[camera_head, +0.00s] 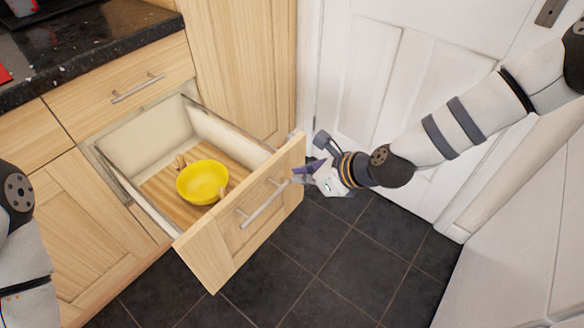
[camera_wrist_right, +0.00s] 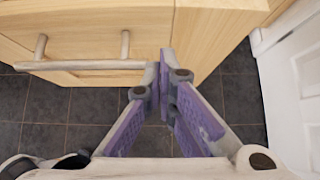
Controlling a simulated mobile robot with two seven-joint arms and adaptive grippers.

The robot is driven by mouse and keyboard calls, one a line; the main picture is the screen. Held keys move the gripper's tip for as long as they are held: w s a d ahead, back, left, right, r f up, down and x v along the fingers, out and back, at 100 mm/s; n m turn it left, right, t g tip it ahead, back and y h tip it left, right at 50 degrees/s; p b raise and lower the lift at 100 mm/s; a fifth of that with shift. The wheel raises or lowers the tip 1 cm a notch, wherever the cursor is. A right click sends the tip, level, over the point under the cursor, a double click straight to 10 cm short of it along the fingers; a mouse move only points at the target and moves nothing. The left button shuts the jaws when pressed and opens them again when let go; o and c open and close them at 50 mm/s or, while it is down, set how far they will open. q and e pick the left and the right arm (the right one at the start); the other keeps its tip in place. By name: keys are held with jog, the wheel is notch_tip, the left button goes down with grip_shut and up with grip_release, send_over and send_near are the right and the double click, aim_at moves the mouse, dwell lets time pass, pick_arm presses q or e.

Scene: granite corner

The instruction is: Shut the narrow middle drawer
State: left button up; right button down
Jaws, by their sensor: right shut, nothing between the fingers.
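The drawer (camera_head: 222,262) is light wood with a bar handle (camera_head: 264,204) and stands pulled well out below a closed upper drawer. A yellow bowl (camera_head: 203,181) sits inside it on the wooden bottom. My right gripper (camera_head: 297,174) is at the right end of the drawer front, beside the handle. In the right wrist view its purple-padded fingers (camera_wrist_right: 165,60) are shut with nothing between them, their tips close to the drawer front (camera_wrist_right: 95,42). I cannot tell whether they touch it. Only part of my left arm shows at the left edge; its gripper is out of view.
A closed upper drawer (camera_head: 120,85) sits under the dark granite worktop (camera_head: 95,45). A white door (camera_head: 400,75) stands behind my right arm. The dark tiled floor (camera_head: 340,255) in front is clear. Small wooden items lie by the bowl, partly hidden.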

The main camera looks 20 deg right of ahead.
jog(key=shift+w+a+r, duration=0.15)
jog(key=shift+w+a, duration=0.25)
jog(key=shift+w, duration=0.15)
jog(key=shift+w+a+r, duration=0.15)
jog(key=shift+w+a, duration=0.25)
jog(key=shift+w, duration=0.15)
pick_arm(q)
jog(key=shift+w+r, duration=0.1)
